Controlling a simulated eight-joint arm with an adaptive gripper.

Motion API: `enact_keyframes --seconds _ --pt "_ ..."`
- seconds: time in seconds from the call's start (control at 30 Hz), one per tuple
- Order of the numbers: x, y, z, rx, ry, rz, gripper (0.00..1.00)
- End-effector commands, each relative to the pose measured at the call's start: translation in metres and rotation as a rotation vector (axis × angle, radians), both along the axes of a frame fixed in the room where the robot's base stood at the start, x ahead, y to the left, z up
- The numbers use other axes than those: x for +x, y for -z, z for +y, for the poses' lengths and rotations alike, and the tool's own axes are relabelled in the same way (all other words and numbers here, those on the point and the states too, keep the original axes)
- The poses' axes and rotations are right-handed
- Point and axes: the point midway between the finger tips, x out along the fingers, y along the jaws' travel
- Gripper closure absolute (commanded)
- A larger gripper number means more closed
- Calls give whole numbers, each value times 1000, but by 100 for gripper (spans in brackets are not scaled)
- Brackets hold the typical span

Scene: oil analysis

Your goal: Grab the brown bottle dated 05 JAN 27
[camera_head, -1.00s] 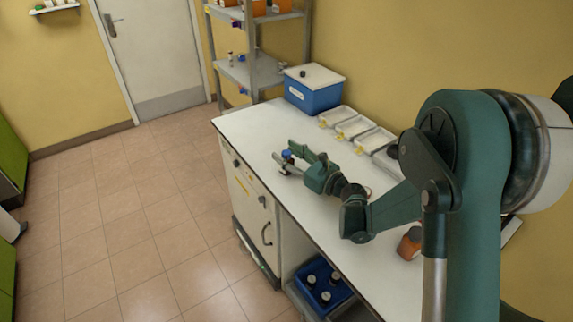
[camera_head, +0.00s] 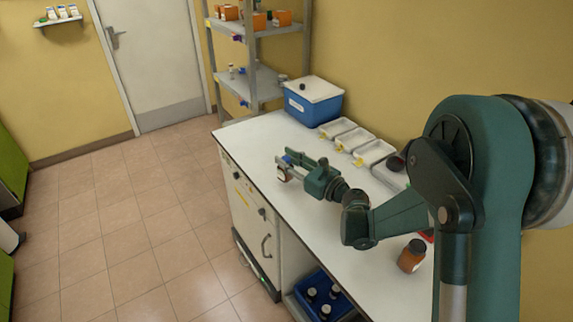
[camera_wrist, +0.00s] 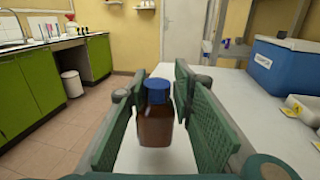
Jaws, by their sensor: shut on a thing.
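A brown bottle with a blue cap (camera_wrist: 155,125) stands between the two green finger pads in the wrist view; no date can be read on it. My gripper (camera_wrist: 158,108) is shut on this bottle, near the far left end of the white bench. In the head view my gripper (camera_head: 287,167) is over the bench's left edge region, and its fingers hide most of the bottle. A second brown bottle with a dark cap (camera_head: 412,256) stands on the bench at the right, below my arm; its date cannot be read either.
A blue box with a white lid (camera_head: 312,107) stands at the bench's back end, with white trays (camera_head: 375,152) along the wall. A blue crate (camera_head: 340,302) with several dark-capped containers sits below the bench. A shelf rack (camera_head: 250,70) holds orange boxes. The bench's front middle is clear.

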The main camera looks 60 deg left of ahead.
Motion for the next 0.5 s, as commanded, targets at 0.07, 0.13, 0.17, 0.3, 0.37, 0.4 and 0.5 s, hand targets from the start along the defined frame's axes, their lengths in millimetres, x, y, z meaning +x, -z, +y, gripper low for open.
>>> enact_keyframes --seconds 0.07,0.13,0.17,0.3,0.37,0.4,0.5 --pt "0 -14 0 0 0 0 97" --pt "0 -24 0 0 0 0 97" --pt "0 -28 0 0 0 0 97" --pt "0 -46 0 0 0 0 97" --pt "0 -53 0 0 0 0 97" --pt "0 -56 0 0 0 0 97" --pt "0 -63 0 0 0 0 97"
